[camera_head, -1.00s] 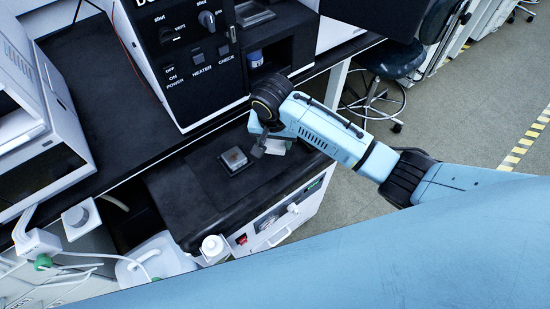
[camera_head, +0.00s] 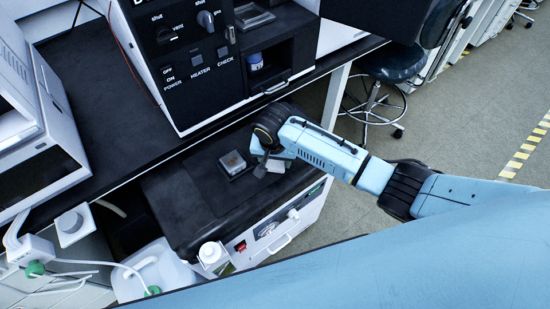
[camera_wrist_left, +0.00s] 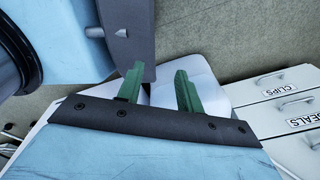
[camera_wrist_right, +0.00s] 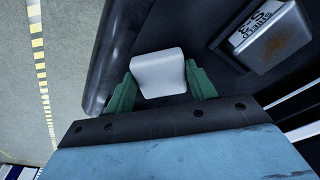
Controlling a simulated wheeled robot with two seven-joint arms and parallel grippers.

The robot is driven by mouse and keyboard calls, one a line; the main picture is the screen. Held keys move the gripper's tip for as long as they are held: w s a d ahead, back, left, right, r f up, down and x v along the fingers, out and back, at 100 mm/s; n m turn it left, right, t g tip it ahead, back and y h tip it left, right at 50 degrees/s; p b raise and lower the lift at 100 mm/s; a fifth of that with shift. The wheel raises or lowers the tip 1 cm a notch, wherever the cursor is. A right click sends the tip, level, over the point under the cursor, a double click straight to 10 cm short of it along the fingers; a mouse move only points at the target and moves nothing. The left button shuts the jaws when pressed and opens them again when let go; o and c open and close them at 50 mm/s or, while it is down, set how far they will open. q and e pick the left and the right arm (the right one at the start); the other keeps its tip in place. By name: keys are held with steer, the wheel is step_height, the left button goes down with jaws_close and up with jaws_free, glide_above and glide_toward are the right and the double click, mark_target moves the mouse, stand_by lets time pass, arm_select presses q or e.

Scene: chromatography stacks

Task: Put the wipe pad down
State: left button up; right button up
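The wipe pad is a small white block (camera_wrist_right: 158,73) between the green fingers of my right gripper (camera_wrist_right: 161,90) in the right wrist view. The fingers flank it closely on both sides. In the head view my right gripper (camera_head: 266,160) is over the right part of the low black bench top, and the pad (camera_head: 277,165) shows partly below it. I cannot tell whether the pad touches the bench top. My left gripper (camera_wrist_left: 158,88) is open with nothing between its fingers; the head view does not show it.
A grey metal block (camera_wrist_right: 275,38) with a white label and brown stain sits left of the pad in the head view (camera_head: 233,163), on a dark mat. The black instrument (camera_head: 195,75) stands behind. A stool (camera_head: 385,65) stands right.

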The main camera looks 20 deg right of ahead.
mark_target(274, 167)
steer(key=o, duration=0.3)
arm_select(q)
steer(key=shift+w, duration=0.1)
arm_select(e)
steer(key=shift+o, duration=0.2)
steer(key=shift+r, duration=0.35)
arm_select(q)
steer(key=d+r+p, duration=0.2)
steer(key=r+p, duration=0.1)
steer(key=shift+d+r, duration=0.3)
arm_select(e)
step_height(274, 167, up, 12)
steer(key=s, duration=0.1)
steer(key=shift+s+a+f, duration=0.2)
steer(key=shift+s+a, duration=0.1)
steer(key=shift+a, duration=0.1)
arm_select(q)
steer(key=shift+a, duration=0.1)
arm_select(e)
steer(key=shift+s, duration=0.1)
